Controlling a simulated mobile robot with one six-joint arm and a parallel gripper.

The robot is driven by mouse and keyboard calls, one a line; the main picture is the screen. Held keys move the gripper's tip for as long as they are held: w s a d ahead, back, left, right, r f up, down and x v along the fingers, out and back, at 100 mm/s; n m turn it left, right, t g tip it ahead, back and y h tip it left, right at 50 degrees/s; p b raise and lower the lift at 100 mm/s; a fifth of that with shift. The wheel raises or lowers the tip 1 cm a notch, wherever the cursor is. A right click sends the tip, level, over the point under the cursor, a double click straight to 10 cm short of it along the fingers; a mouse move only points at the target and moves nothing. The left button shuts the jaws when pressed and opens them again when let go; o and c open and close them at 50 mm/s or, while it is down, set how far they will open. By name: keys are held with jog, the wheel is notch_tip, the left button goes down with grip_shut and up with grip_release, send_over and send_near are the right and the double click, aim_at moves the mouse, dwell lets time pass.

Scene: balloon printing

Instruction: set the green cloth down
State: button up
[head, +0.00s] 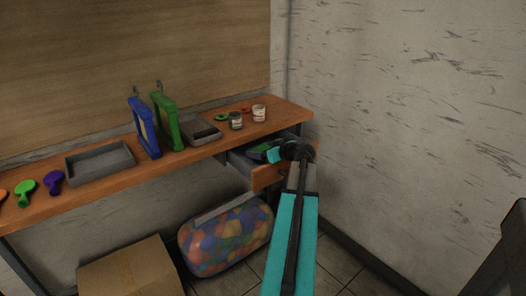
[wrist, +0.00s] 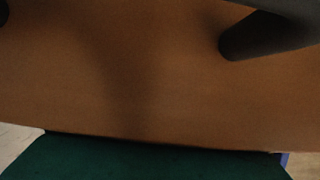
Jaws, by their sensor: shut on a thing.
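My gripper (head: 273,155) is low over the pulled-out drawer (head: 240,160) under the right end of the bench. It is shut on the green cloth (head: 256,150), which shows small and partly hidden in the head view. In the wrist view the green cloth (wrist: 145,160) is a dark green strip along the bottom edge. A brown wooden surface (wrist: 110,70) fills most of that view. Something purple-blue (head: 260,157) lies close to the cloth at the drawer. I cannot tell whether the cloth touches the drawer floor.
A cardboard box (head: 130,268) and a bag of balloons (head: 228,238) stand below. The wall is close on the right.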

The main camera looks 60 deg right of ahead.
jog(key=shift+s+a+f+b, duration=0.1)
jog(key=shift+a+f+b, duration=0.1)
jog(key=shift+f+b, duration=0.4)
jog(key=o, duration=1)
jog(key=shift+f, duration=0.1)
jog(key=shift+r+p, duration=0.55)
jog(key=shift+p, duration=0.45)
jog(key=v, duration=1.2)
jog(key=shift+d+r, duration=0.25)
